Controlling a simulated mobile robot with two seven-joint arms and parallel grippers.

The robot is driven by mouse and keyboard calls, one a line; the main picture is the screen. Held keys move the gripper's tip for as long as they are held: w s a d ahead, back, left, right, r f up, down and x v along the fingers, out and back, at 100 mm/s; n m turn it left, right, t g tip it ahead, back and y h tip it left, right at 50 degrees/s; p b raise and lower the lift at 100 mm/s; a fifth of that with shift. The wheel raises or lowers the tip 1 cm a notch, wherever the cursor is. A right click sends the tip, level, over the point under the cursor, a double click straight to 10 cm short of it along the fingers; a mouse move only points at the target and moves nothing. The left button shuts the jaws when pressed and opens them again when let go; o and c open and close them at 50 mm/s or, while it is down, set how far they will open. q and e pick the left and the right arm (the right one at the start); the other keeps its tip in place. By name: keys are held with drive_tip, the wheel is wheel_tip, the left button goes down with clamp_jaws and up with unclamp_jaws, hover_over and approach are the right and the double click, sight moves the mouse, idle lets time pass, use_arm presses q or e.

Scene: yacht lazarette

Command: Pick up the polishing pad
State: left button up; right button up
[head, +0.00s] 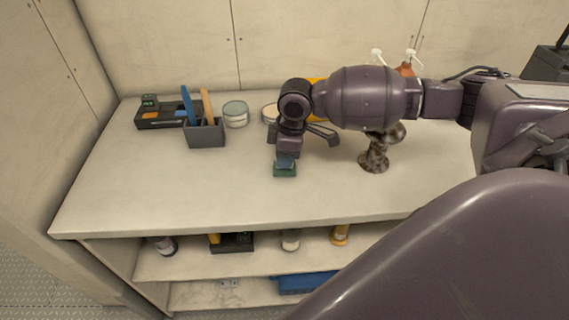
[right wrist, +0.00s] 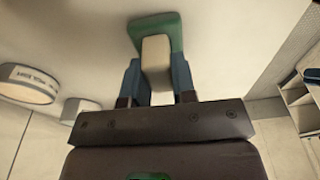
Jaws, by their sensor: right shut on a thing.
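The polishing pad (head: 285,171) is a small green block on the white counter (head: 200,195), near the middle of the head view. In the right wrist view the pad (right wrist: 170,30) has a green base and a cream block-shaped grip (right wrist: 156,55). My right gripper (head: 286,158) points down over it. In the right wrist view its two blue fingers (right wrist: 157,82) are shut on the cream grip from both sides. I cannot tell whether the base touches the counter or hangs just above it. My left gripper is not in view.
A grey holder (head: 205,134) with upright tools, an orange-black tray (head: 160,117) and round tins (head: 236,114) stand left and behind. A dark mottled object (head: 374,157) stands right of the gripper. The counter's front left is clear. Shelves (head: 200,264) below hold several items.

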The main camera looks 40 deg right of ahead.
wheel_tip(320, 180, up, 20)
drive_tip(key=p, duration=0.3)
idle(0.3)
